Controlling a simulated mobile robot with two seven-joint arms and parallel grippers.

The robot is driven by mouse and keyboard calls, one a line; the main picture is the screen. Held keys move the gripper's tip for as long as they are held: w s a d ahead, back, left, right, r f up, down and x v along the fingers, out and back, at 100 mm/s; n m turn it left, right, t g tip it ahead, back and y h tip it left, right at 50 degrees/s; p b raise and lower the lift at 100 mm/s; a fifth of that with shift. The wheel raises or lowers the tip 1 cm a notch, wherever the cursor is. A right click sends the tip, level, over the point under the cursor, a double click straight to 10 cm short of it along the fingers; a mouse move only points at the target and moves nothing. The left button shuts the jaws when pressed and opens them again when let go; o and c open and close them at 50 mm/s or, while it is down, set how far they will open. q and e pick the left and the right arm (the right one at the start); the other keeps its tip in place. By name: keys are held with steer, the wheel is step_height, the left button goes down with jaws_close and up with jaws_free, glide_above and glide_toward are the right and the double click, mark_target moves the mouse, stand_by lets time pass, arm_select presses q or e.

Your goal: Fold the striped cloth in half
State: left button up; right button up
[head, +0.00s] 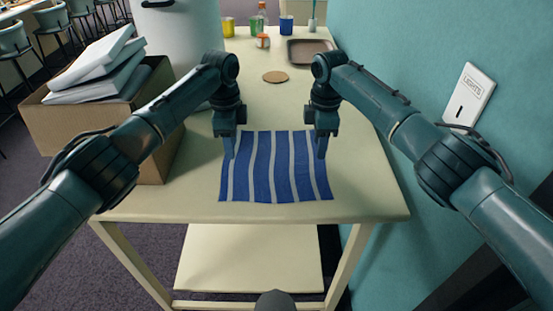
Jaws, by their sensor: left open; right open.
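The striped cloth (272,183), blue with pale stripes, lies spread out and unfolded near the front edge of the cream table (365,185). My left gripper (229,150) is open and points down at the cloth's left side, towards its far corner. My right gripper (321,150) is open and points down at the right side, also towards the far edge. Both grippers hide parts of the cloth's far corners. I cannot tell whether the fingertips touch the cloth. Neither gripper holds anything.
A cardboard box (50,125) with books (105,50) and a white bin (180,35) stand on the left. A round coaster (275,77), brown tray (296,62), blue cup (286,25) and bottles are farther back. A teal wall (430,50) borders the right.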

mark_target(234, 161)
arm_select(q)
steer(key=shift+f, duration=1.65)
arm_select(e)
steer(key=shift+f, duration=1.65)
arm_select(q)
steer(key=shift+f, duration=0.1)
arm_select(e)
steer(key=shift+f, duration=0.1)
arm_select(q)
steer(key=shift+f+b, duration=0.2)
steer(key=shift+b, duration=0.1)
arm_select(e)
steer(key=shift+f, duration=0.15)
arm_select(q)
steer(key=shift+r, duration=0.15)
steer(key=shift+c, duration=0.3)
arm_select(e)
steer(key=shift+c, duration=0.3)
arm_select(q)
steer(key=shift+c, duration=0.8)
arm_select(e)
steer(key=shift+c, duration=0.8)
arm_select(q)
jaws_close()
arm_select(e)
jaws_close()
